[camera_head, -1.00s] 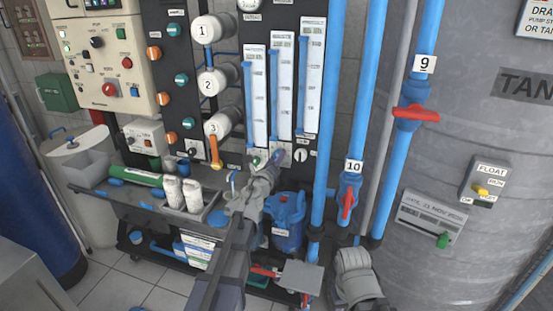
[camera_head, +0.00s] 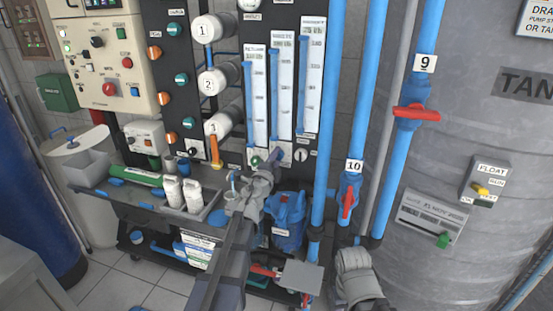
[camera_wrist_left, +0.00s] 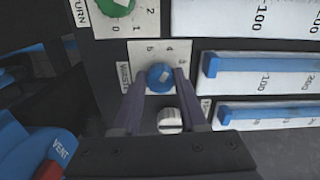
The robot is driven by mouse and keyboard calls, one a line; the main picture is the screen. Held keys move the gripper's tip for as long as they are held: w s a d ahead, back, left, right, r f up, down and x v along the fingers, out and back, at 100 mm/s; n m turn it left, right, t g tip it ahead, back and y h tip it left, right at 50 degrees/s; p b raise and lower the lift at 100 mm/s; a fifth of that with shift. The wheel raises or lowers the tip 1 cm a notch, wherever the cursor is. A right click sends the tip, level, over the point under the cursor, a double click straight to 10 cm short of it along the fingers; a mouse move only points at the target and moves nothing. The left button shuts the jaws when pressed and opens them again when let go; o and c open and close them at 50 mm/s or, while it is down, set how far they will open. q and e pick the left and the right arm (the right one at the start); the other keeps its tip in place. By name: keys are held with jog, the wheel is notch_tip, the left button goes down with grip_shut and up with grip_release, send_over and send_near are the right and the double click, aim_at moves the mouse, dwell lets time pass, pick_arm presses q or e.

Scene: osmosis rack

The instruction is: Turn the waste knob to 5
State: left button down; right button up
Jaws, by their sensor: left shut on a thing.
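The waste knob (camera_wrist_left: 160,77) is a small round blue knob with a pale pointer mark, on a white dial plate (camera_wrist_left: 145,50) in the left wrist view. Numbers including 4, 5 and 6 are printed around it. The pale mark lies toward the knob's upper right; I cannot tell its exact reading. My left gripper (camera_wrist_left: 157,85) has one dark finger on each side of the knob and is shut on it. In the head view my left gripper (camera_head: 273,160) reaches the bottom of the black panel and hides the knob.
A green knob (camera_wrist_left: 117,6) sits beside the waste knob, and a light knob (camera_wrist_left: 170,121) is close between the fingers. Flow meters (camera_head: 283,90) stand above. Blue pipes (camera_head: 340,110) and a grey tank (camera_head: 480,130) are to the right. A bench with bottles (camera_head: 182,192) is at left.

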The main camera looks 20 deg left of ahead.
pick_arm(q)
jog(key=shift+f+n, duration=0.1)
jog(key=shift+n, duration=5)
jog(key=shift+c, duration=2.2)
grip_release()
jog(key=s, duration=0.8)
jog(key=shift+a+f, duration=0.1)
